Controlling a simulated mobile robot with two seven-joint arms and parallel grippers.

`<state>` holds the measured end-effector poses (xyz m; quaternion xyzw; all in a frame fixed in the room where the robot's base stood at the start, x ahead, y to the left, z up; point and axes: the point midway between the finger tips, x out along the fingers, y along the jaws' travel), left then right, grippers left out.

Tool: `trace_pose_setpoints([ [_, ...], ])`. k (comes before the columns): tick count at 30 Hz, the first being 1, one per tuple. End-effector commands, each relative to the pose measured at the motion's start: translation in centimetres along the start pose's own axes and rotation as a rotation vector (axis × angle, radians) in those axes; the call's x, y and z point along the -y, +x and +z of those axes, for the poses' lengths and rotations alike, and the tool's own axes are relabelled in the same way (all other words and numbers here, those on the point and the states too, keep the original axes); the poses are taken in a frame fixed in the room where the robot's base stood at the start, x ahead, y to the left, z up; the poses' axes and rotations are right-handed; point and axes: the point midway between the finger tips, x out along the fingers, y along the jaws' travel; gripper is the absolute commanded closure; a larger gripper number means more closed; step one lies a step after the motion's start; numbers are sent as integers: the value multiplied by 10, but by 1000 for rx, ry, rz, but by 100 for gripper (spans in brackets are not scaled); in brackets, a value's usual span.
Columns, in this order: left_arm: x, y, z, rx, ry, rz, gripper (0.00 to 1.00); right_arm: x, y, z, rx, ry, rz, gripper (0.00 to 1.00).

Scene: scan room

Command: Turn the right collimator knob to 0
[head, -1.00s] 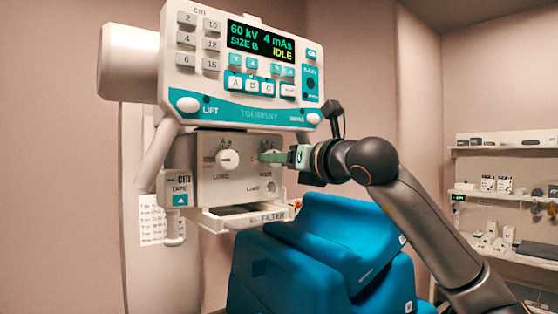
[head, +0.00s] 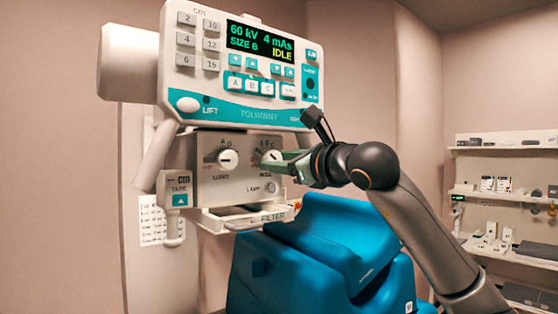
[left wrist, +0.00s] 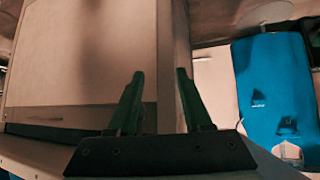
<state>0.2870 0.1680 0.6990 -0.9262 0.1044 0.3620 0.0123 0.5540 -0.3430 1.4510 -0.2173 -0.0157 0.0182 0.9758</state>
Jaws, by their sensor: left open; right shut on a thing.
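The collimator box (head: 207,184) hangs under the control panel in the head view. Its right knob (head: 268,157) is a pale round dial with scale marks above it; the pointer's exact reading is too small to tell. My right gripper (head: 280,160) comes in from the right with its green fingers shut on this knob, hiding its right part. The left knob (head: 228,159) is uncovered. My left gripper (left wrist: 158,92) shows only in the left wrist view, open and with nothing between its fingers.
The control panel (head: 240,112) with a lit display sits just above my right gripper. A filter tray (head: 245,218) sticks out below the box. A blue padded chair-like thing (head: 320,250) stands beneath. Shelves (head: 508,193) with small items are at the far right.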

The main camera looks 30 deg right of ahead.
Motion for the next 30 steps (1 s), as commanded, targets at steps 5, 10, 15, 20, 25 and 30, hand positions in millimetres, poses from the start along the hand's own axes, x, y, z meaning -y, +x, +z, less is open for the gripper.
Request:
trace_pose_setpoints([
  [5, 0, -3, -3, 0, 0, 0, 50, 1, 0, 1, 9, -170, 0, 100],
  [10, 0, -5, -5, 1, 0, 0, 50, 1, 0, 1, 15, -324, 1, 100],
  [15, -1, -8, -8, 1, 0, 0, 50, 1, 0, 1, 22, -458, 2, 100],
  [20, -1, -9, -10, 1, -1, 0, 50, 1, 0, 1, 27, -558, 3, 100],
  [25, -1, -10, -11, 1, 0, 0, 50, 1, 0, 1, 30, -627, 4, 100],
  [30, -1, -11, -11, 1, 0, 0, 50, 1, 0, 0, 32, -664, 4, 100],
])
